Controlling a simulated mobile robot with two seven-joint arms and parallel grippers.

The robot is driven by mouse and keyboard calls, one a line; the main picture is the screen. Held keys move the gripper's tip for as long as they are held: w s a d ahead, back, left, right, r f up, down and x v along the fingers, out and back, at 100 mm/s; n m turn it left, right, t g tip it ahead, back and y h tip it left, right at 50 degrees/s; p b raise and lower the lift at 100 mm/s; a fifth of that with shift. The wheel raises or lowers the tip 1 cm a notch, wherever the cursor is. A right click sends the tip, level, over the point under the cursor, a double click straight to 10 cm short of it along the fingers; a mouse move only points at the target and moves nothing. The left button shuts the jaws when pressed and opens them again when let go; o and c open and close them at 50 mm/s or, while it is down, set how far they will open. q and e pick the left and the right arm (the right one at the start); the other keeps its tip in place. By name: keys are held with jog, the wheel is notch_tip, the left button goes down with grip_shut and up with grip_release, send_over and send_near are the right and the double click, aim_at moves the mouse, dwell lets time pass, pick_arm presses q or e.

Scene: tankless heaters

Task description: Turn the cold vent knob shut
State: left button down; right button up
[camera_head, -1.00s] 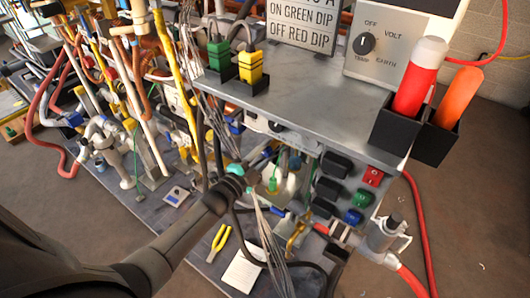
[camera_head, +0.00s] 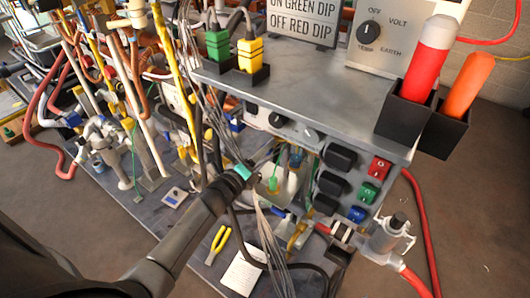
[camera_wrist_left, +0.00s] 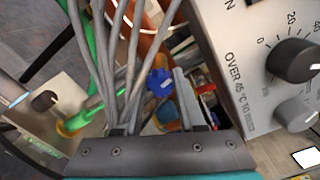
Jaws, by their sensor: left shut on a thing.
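My left gripper (camera_head: 268,156) reaches in from the left, under the front edge of the metal bench shelf, among grey cables. In the left wrist view, its two fingers (camera_wrist_left: 160,88) are on either side of a small blue knob (camera_wrist_left: 160,82) with a white mark, and they are shut on it. The mark is too small to read. Grey cables partly cover the left finger. In the head view, the gripper and cables hide the knob. My right gripper is not in view.
A panel with dark dials (camera_wrist_left: 298,60) stands close at the right in the wrist view. Hanging grey cables (camera_wrist_left: 110,60) crowd the left. In the head view, black, red, green and blue blocks (camera_head: 340,157) are right of the gripper. Yellow pliers (camera_head: 218,243) lie below.

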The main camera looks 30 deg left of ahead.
pick_arm(q)
jog(key=shift+m+b, duration=0.35)
jog(key=shift+m, duration=0.55)
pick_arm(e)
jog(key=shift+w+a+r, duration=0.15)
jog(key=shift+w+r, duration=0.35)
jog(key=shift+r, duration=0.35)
pick_arm(q)
jog(key=c, duration=0.5)
grip_release()
jog(key=s+a+p, duration=0.2)
jog(key=s+p, duration=0.1)
jog(key=s, duration=1.2)
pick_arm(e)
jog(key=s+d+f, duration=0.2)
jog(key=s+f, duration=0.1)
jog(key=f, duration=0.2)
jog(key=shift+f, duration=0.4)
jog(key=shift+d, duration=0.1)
